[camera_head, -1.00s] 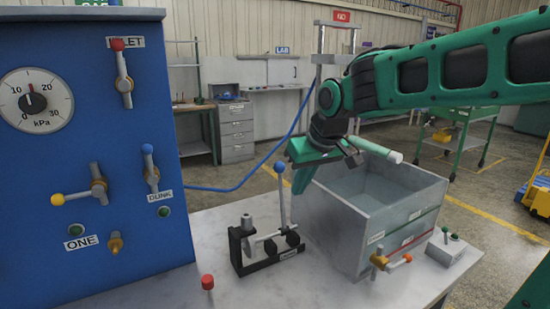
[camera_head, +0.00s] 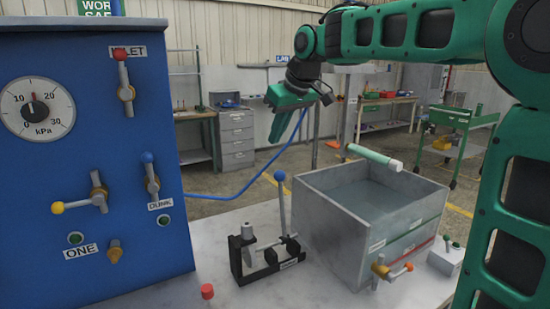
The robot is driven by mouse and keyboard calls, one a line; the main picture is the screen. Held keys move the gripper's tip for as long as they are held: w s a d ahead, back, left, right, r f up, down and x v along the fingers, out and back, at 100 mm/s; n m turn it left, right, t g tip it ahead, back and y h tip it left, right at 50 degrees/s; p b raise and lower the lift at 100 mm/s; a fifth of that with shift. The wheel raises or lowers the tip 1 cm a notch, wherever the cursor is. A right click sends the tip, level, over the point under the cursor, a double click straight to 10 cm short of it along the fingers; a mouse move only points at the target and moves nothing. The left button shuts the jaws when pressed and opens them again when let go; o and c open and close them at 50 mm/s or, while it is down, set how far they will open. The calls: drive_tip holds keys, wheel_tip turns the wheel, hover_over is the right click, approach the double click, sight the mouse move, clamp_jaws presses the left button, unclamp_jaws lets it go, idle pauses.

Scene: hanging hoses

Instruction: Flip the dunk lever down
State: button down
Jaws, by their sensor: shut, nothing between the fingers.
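The dunk lever (camera_head: 152,176) is on the front of the blue cabinet at the left, above a label reading DUNK. It has a metal stem and a blue knob (camera_head: 147,157), and it points up. My gripper (camera_head: 287,128) hangs fingers-down in the upper middle, well to the right of the cabinet and apart from the lever. Its fingers look closed and hold nothing.
A bench clamp with an upright blue-knobbed handle (camera_head: 281,198) stands beside a grey water tank (camera_head: 345,225). A green-and-white cylinder (camera_head: 374,157) is at the tank's far side. A blue hose (camera_head: 235,187) hangs behind. Other cabinet levers (camera_head: 80,203) flank the dunk lever.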

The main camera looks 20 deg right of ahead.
wheel_tip(320, 180, down, 9)
drive_tip(key=w, duration=0.1)
idle(0.7)
drive_tip(key=shift+f, duration=0.1)
